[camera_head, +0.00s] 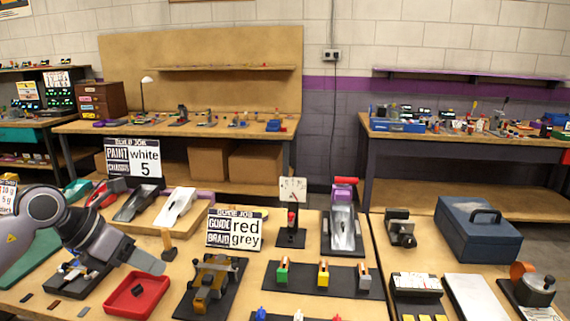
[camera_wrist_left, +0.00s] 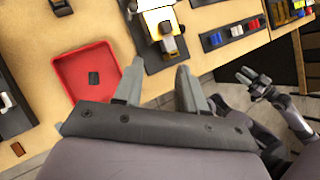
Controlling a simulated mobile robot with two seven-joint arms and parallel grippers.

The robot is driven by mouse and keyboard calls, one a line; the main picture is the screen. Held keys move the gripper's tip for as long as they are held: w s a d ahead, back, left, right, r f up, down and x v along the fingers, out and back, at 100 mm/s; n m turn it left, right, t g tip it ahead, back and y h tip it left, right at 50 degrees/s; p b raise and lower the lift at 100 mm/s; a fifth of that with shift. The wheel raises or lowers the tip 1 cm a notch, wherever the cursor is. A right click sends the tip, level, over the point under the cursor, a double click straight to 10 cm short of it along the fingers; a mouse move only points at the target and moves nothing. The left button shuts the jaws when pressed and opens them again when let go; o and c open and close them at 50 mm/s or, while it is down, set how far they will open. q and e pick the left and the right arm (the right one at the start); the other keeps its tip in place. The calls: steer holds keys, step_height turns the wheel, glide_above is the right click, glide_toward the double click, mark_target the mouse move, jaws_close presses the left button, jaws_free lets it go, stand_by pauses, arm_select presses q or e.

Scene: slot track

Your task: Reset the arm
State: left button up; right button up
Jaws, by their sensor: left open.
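My left gripper (camera_head: 150,262) reaches in from the left in the head view, above the bench near the red tray. In the left wrist view its two fingers (camera_wrist_left: 159,80) are apart with nothing between them. The red tray (camera_head: 158,296) lies on the bench with a small dark piece (camera_head: 137,290) in it. The tray also shows in the left wrist view (camera_wrist_left: 72,58), to the left of the fingers. My right gripper (camera_wrist_left: 256,82) shows small at the right of the left wrist view, off the bench edge; its jaw state is unclear.
A brown and grey assembly on a black plate (camera_head: 210,289) stands right of the tray. A black rack (camera_head: 342,282) holds green, yellow and grey pieces. Signs (camera_head: 234,230), car bodies (camera_head: 176,207) and a blue toolbox (camera_head: 478,236) stand farther back. Bare wood shows around the tray.

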arm_select(q)
steer(key=s+d+r+n+t+h, duration=0.2)
steer(key=d+r+n+t+h, duration=0.25)
steer(key=d, duration=0.25)
steer(key=s+d+r+n+t+h, duration=0.1)
steer(key=d+r+n+t+h, duration=0.2)
steer(key=d+n+t+h, duration=0.3)
steer(key=s+a+f+n+y, duration=0.2)
steer(key=a+f+n+y, duration=0.45)
steer(key=n, duration=0.65)
steer(key=s+a+f+n+y, duration=0.35)
steer(key=f+n+y, duration=0.45)
steer(key=n+y, duration=0.4)
steer(key=s+d+f+n+g+h, duration=0.1)
steer(key=s+f+n+g, duration=0.2)
steer(key=s+f+g, duration=0.55)
steer(key=s+d+f+n+g+h, duration=0.1)
steer(key=s+f+n+g, duration=0.15)
steer(key=s+f, duration=0.65)
steer(key=shift+w+d+f+m+t+h+p, duration=0.15)
steer(key=shift+w+d+t+h+p, duration=0.25)
steer(key=shift+w+t+p, duration=0.45)
steer(key=shift+w+d+f+m+t+h+p, duration=0.1)
steer(key=shift+w+d+m+t+h+p, duration=0.25)
steer(key=shift+t+p, duration=0.8)
steer(key=shift+w+d+f+t+h+p, duration=0.1)
steer(key=shift+w+d+t+h+p, duration=0.15)
steer(key=shift+w+d+t+p, duration=0.65)
